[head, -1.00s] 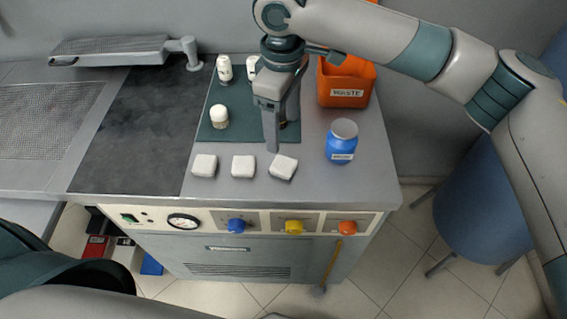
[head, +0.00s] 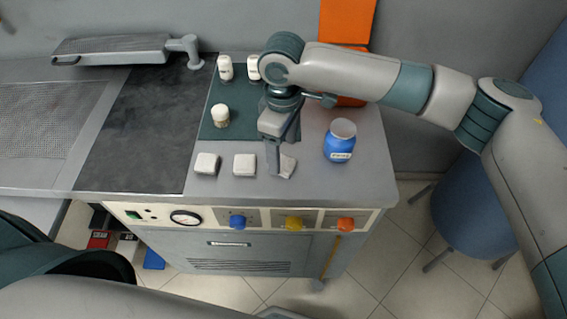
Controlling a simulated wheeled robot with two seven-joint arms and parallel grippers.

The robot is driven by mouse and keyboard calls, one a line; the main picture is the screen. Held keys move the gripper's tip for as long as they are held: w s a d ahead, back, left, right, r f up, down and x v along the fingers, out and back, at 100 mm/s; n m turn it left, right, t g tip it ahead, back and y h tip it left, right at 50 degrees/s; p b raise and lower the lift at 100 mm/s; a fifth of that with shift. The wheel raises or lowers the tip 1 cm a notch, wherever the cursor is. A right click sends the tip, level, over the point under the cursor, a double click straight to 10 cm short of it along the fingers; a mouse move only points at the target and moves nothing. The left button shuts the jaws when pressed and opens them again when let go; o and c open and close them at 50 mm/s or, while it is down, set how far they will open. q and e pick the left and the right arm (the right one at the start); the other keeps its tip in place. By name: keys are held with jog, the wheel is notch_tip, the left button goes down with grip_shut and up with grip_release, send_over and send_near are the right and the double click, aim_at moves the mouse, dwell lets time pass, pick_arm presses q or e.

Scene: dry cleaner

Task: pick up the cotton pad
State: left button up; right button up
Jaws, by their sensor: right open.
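Three white cotton pads lie in a row along the front of the grey worktop: a left pad (head: 207,164), a middle pad (head: 244,165) and a right pad (head: 288,166). My right gripper (head: 280,171) points down at the right pad, with its fingers over or beside that pad's left part and partly hiding it. The gripper is open, and I cannot tell whether it touches the pad. Part of my left arm shows at the lower left, but its gripper is out of view.
A blue jar (head: 340,142) stands close to the right of the right pad. A green mat (head: 213,131) behind holds small white-capped bottles, including a front one (head: 221,115). An orange waste bin (head: 347,22) is at the back, partly hidden by my arm. Dials line the front panel.

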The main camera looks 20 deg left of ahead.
aim_at(283, 162)
jog(key=shift+f, duration=0.35)
notch_tip(283, 162, down, 3)
jog(key=shift+w+f+p, duration=0.1)
jog(key=shift+w+p, duration=0.05)
jog(key=shift+p, duration=0.8)
jog(key=shift+f, duration=0.45)
jog(key=c, duration=1.1)
